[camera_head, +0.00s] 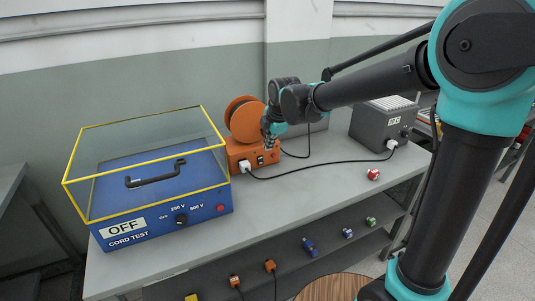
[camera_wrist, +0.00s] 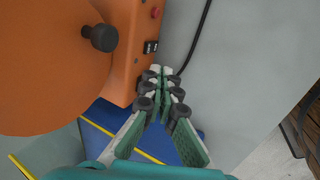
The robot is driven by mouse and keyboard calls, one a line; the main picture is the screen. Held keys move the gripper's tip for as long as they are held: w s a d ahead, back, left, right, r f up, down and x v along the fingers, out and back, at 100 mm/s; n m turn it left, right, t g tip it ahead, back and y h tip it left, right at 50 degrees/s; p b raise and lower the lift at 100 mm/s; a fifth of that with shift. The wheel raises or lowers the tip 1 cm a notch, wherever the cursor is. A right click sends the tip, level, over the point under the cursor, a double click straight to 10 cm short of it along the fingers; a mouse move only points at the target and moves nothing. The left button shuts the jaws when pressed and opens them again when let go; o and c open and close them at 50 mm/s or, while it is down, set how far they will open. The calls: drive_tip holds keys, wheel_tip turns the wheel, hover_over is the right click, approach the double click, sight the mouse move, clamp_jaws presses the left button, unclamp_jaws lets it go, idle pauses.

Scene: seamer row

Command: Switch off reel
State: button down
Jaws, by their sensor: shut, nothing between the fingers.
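The orange reel (camera_head: 246,122) stands on the bench, with its drum on an orange base (camera_head: 238,151). In the wrist view, the drum (camera_wrist: 45,70) fills the left side, with a dark knob (camera_wrist: 100,38) on it. A small black rocker switch (camera_wrist: 150,47) and a red button (camera_wrist: 155,12) sit on the base's front face. The rocker's position is too small to read. My gripper (camera_wrist: 162,72) is shut and empty, its fingertips close below the rocker in the picture; I cannot tell whether they touch. In the head view, my gripper (camera_head: 270,143) is at the reel's front right.
The blue cord tester (camera_head: 160,229), with a clear yellow-edged lid, stands left of the reel and reads OFF. A black cable (camera_head: 315,172) runs from the reel to a grey box (camera_head: 378,125). A red connector (camera_head: 373,174) lies on the bench. The bench front is mostly clear.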

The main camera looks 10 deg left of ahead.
drive_tip(key=v, duration=0.3)
drive_tip(key=shift+w+a+r, duration=0.2)
drive_tip(key=shift+w+r, duration=0.05)
drive_tip(key=shift+r, duration=0.15)
drive_tip(key=s+d+f+m+h, duration=0.1)
drive_tip(key=s+d+f+m, duration=0.2)
drive_tip(key=d, duration=0.5)
drive_tip(key=s+d+f+m, duration=0.1)
drive_tip(key=d+f+m, duration=0.2)
drive_tip(key=d+m, duration=0.35)
drive_tip(key=s+d+f+m+h, duration=0.15)
drive_tip(key=d+m, duration=0.25)
drive_tip(key=d, duration=0.4)
drive_tip(key=s+d+f+m, duration=0.9)
drive_tip(key=s+d+m, duration=0.3)
drive_tip(key=s, duration=0.1)
drive_tip(key=shift+s+d+f, duration=0.2)
drive_tip(key=shift+d, duration=0.2)
